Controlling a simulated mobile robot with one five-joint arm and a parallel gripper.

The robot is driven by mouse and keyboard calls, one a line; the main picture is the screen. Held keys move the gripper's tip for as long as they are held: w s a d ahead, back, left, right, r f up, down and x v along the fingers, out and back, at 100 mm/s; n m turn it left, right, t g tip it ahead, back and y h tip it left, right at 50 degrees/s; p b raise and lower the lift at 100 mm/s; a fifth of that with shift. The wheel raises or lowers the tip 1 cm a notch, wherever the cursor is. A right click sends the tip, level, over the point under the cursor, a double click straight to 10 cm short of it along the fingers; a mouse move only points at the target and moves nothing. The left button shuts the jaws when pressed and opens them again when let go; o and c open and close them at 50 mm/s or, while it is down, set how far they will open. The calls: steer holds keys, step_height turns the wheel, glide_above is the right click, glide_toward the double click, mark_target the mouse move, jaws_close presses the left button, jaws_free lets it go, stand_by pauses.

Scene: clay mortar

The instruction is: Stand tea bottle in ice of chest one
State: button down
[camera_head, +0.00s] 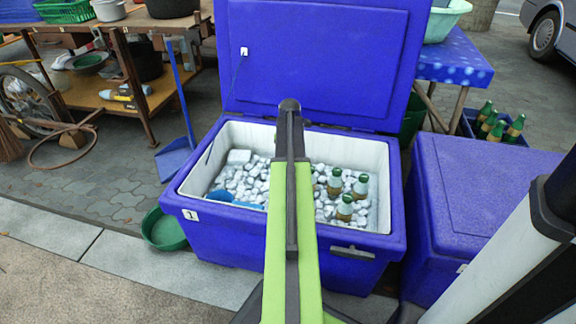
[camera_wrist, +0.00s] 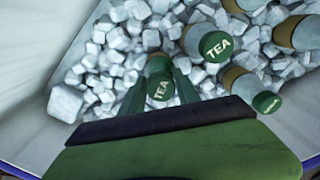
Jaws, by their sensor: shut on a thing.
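Chest one (camera_head: 280,245) is a blue cooler marked "1", with its lid up and white ice cubes (camera_head: 245,180) inside. In the wrist view, my gripper (camera_wrist: 158,78) is shut on a tea bottle (camera_wrist: 160,88) with a green cap reading TEA. The bottle is over or in the ice; its lower end is hidden, so I cannot tell how deep it sits. Another TEA-capped bottle (camera_wrist: 216,46) stands close to its right. In the head view my arm hides the gripper and the held bottle. Several green-capped bottles (camera_head: 344,208) stand in the ice at the right.
A blue scoop (camera_head: 222,198) lies on the ice at the left. The raised lid (camera_head: 310,60) is behind. A closed blue chest (camera_head: 475,190) is close on the right, with a crate of bottles (camera_head: 490,125) beyond. A green basin (camera_head: 163,230) is at the left.

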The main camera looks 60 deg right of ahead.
steer(key=shift+f+b, duration=0.45)
steer(key=c, duration=0.8)
jaws_free()
steer(key=o, duration=0.5)
steer(key=shift+w, duration=0.1)
steer(key=shift+r, duration=0.1)
step_height(320, 180, up, 27)
steer(key=p, duration=2.7)
